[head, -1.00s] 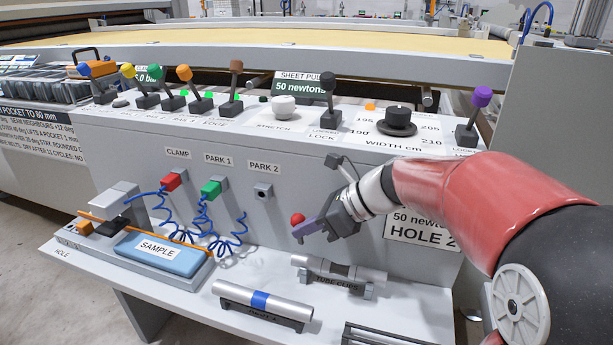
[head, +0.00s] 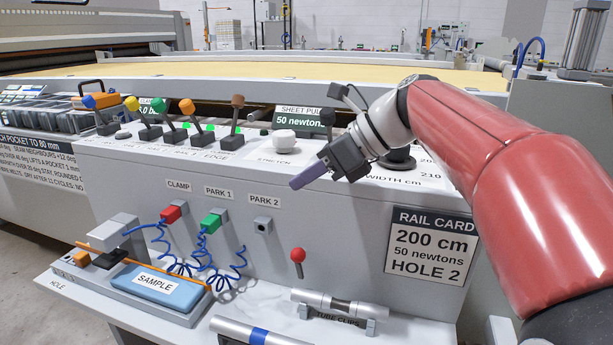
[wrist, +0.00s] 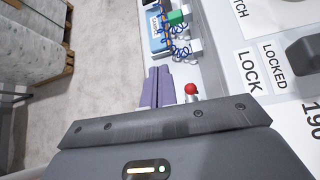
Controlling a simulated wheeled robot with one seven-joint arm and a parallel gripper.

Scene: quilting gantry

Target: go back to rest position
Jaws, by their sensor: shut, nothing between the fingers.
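My gripper (head: 309,177) is raised in front of the console's upper front edge in the head view, pointing down and to the left. Its purple fingers are together with nothing between them; they also show closed in the wrist view (wrist: 157,88). The gripper is apart from the console face and touches nothing that I can see. A red-knobbed lever (head: 298,256) stands on the console front below it; its knob also shows in the wrist view (wrist: 191,89). My forearm hides the right part of the console top.
The console top carries several coloured levers (head: 238,101) and a white knob (head: 283,141). A rail card (head: 430,247) is on the front face. The shelf below holds a blue sample pad (head: 158,287) and a clipped tube (head: 327,298). Open floor lies at left.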

